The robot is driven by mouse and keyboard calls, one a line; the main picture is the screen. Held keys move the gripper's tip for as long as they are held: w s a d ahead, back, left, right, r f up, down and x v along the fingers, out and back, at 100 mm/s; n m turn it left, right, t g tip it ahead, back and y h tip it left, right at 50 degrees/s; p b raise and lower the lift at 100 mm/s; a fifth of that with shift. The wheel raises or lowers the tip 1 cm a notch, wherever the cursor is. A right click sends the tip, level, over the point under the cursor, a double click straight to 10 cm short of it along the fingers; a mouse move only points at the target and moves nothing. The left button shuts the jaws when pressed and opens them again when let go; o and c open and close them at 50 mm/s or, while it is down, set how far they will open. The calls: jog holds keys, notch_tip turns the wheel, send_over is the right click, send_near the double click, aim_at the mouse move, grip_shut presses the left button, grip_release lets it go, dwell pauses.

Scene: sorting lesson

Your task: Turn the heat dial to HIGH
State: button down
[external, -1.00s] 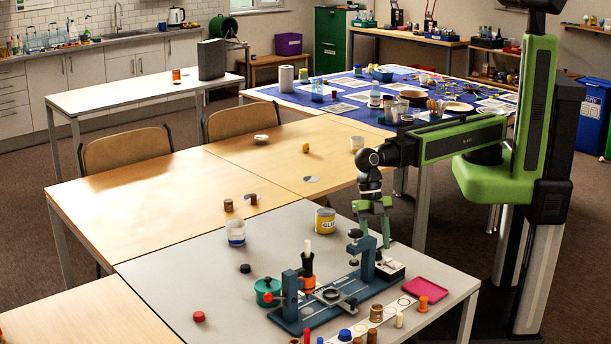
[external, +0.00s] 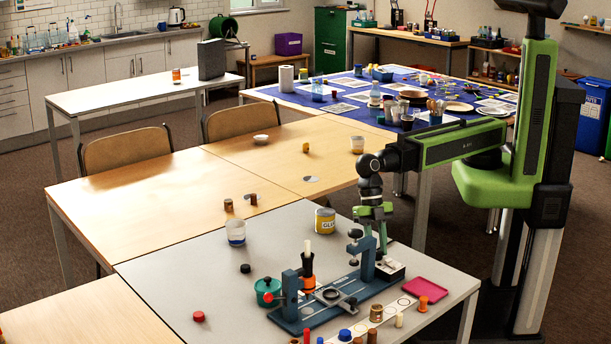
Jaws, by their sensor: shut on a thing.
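My gripper (external: 379,240) points down over the far right end of the blue clamp stand (external: 300,321) on the grey table. Its green fingers are close together, and their tips are partly hidden behind the stand's right post. A small black-and-white box (external: 396,273) sits just behind and right of that post, below my gripper. The heat dial itself cannot be made out; it is hidden at my fingertips, where my gripper is shut on it. The dial's marks and pointer are too small or covered to read.
The stand's left post (external: 291,296), an orange-and-black tool (external: 308,272) and a green pot (external: 267,291) are left of my gripper. A glue tin (external: 325,222) stands behind. A pink tray (external: 425,289) lies at right. Several small pegs and caps line the front.

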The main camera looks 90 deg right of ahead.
jog(key=m+t, duration=0.1)
jog(key=m, duration=0.2)
jog(key=shift+s+d, duration=0.1)
jog(key=shift+s, duration=0.05)
jog(key=shift+m+t, duration=0.6)
jog(key=shift+m, duration=0.9)
jog(key=c, duration=1.1)
grip_release()
jog(key=shift+c, duration=0.2)
jog(key=shift+y, duration=0.3)
